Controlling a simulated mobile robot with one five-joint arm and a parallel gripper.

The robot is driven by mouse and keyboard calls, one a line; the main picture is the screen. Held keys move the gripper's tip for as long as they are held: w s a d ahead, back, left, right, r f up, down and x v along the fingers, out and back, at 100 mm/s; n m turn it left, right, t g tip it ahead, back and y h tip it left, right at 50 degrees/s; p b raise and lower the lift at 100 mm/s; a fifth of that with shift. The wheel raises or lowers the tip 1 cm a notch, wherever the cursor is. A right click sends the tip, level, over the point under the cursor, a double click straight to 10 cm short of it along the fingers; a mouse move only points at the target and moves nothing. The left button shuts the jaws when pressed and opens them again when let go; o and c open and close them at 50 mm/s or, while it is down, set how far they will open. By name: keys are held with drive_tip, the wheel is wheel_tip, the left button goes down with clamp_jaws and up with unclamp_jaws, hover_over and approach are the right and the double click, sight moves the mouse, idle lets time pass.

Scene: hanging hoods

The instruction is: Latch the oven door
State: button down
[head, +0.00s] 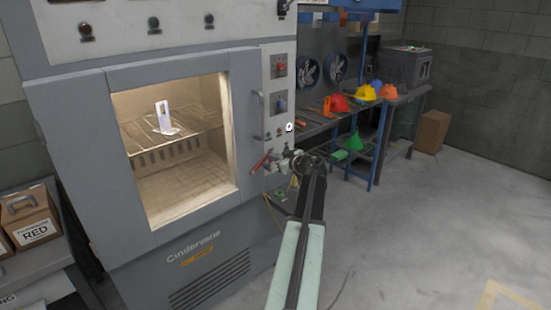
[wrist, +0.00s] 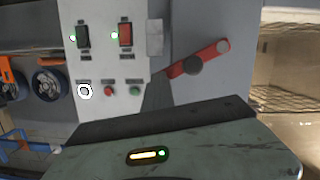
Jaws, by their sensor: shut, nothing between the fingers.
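The oven door (head: 85,150) is grey with a large lit window and looks closed or nearly so; I cannot tell if it is fully flush. A vertical handle (head: 258,116) is at its right side. The red latch lever (head: 260,163) is low at the door's right edge, tilted. It also shows in the wrist view (wrist: 204,58), slanted, with a dark round pivot. My gripper (head: 286,161) is shut and empty, just right of the lever in the head view, seemingly apart from it. The wrist view shows my pale green gripper body, but not clearly its fingertips.
The control panel (head: 279,92) with switches and buttons is right of the door; it also shows in the wrist view (wrist: 107,62). A box labelled RED (head: 33,222) is at left. The floor at right is clear.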

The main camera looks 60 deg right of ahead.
drive_tip(key=shift+w+d+r, duration=0.15)
drive_tip(key=shift+w+d, duration=0.05)
drive_tip(key=shift+w, duration=0.25)
idle(0.5)
drive_tip(key=shift+r, duration=0.1)
drive_tip(key=a+r+p, duration=0.2)
drive_tip(key=r+p, duration=0.2)
drive_tip(key=p, duration=0.1)
drive_tip(key=shift+s+a+r, duration=0.2)
drive_tip(key=shift+s+a, duration=0.1)
drive_tip(key=shift+a, duration=0.1)
drive_tip(key=f+p+v, duration=0.1)
drive_tip(key=f+v, duration=0.1)
drive_tip(key=v, duration=0.6)
drive_tip(key=shift+s+a+r, duration=0.3)
drive_tip(key=shift+s+r, duration=0.15)
drive_tip(key=shift+s, duration=0.1)
